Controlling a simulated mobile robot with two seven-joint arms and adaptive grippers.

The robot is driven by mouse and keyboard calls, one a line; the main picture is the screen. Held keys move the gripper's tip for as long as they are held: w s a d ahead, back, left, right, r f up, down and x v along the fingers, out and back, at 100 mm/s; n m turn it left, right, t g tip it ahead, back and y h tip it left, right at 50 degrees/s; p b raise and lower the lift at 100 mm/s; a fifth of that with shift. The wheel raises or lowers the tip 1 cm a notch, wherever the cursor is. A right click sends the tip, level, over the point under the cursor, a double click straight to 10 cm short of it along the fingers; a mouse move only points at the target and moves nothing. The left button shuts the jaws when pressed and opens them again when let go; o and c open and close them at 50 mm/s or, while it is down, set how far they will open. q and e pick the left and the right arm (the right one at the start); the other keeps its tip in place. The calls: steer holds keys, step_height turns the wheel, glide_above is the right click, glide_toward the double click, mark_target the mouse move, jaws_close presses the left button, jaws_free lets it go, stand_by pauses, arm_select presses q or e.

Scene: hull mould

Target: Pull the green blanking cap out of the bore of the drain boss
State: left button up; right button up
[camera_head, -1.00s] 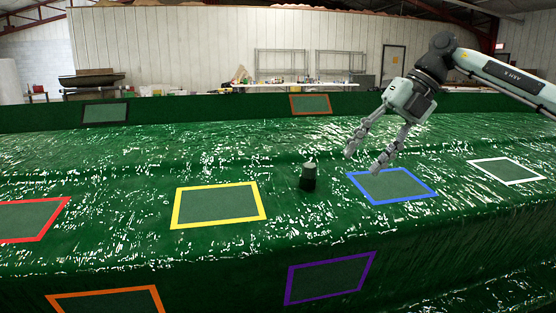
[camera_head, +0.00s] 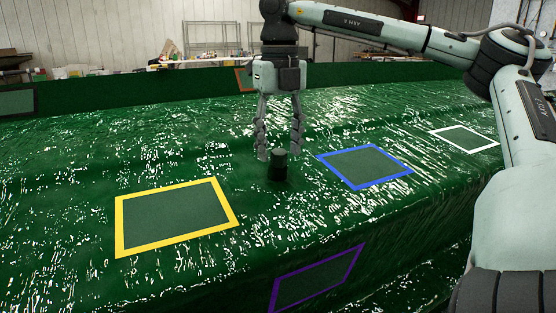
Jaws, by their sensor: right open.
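The drain boss (camera_head: 277,172) is a short dark cylinder standing on the green hull mould (camera_head: 90,160), between the yellow and blue frames. The green blanking cap (camera_head: 279,154) sits at its top as a narrower dark green piece. My right gripper (camera_head: 279,157) points down with its fingers spread. Its fingertips are close to the cap's height, one on each side in the picture. I cannot tell whether they touch it or are a little behind it. My left gripper is not in view.
A yellow frame (camera_head: 127,228) lies left of the boss, and a blue frame (camera_head: 337,172) and a white frame (camera_head: 465,149) lie right. A purple frame (camera_head: 318,262) is on the mould's lower side. The surface around the boss is clear.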

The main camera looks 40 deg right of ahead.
steer(key=shift+f, duration=0.65)
steer(key=c, duration=1)
steer(key=shift+c, duration=0.2)
steer(key=shift+r, duration=0.15)
